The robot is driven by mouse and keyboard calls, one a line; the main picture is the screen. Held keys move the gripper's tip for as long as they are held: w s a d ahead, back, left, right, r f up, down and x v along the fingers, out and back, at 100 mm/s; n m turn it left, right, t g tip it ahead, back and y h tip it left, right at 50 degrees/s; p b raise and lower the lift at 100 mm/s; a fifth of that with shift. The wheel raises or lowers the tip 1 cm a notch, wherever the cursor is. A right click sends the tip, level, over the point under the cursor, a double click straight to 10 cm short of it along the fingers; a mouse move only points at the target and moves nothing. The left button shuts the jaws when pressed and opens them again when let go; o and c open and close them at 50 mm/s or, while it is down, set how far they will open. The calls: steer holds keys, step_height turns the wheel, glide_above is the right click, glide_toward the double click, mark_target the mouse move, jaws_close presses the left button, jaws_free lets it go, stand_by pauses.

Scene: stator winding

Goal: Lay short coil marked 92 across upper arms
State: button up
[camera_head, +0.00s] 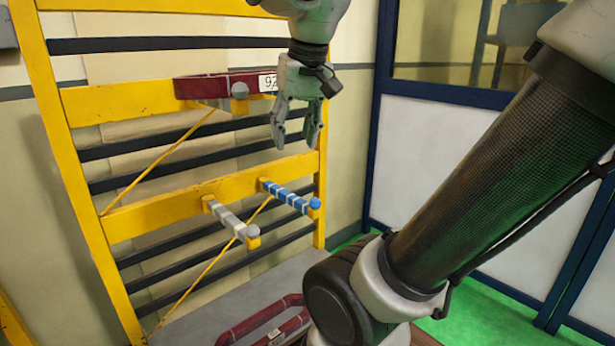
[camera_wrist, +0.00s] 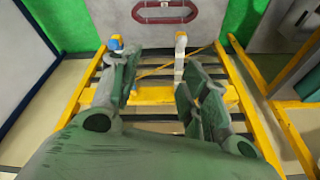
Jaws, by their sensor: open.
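The dark red coil (camera_head: 205,88) with a white label reading 92 sits at the upper arms of the yellow rack (camera_head: 150,212), in the head view. One grey upper arm end (camera_head: 239,90) shows at the coil's front; the other upper arm is mostly hidden behind my gripper. My gripper (camera_head: 297,138) is open and empty, fingers pointing down, just right of and in front of the coil's labelled end. In the wrist view my open gripper (camera_wrist: 155,75) has nothing between its fingers; the upper coil is not visible there.
Below are a grey-striped lower arm (camera_head: 228,218) and a blue-striped lower arm (camera_head: 288,194), both bare. Another red coil (camera_head: 262,322) lies on the grey surface below; it also shows in the wrist view (camera_wrist: 165,20). A blue-framed partition (camera_head: 378,130) stands to the right.

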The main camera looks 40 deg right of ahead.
steer(key=s+f+n, duration=0.3)
steer(key=s+f, duration=0.1)
steer(key=f, duration=0.4)
steer(key=shift+s+a+f+n+t, duration=0.3)
steer(key=shift+s+a+f+t, duration=0.05)
steer(key=shift+s+t, duration=0.05)
stand_by(0.4)
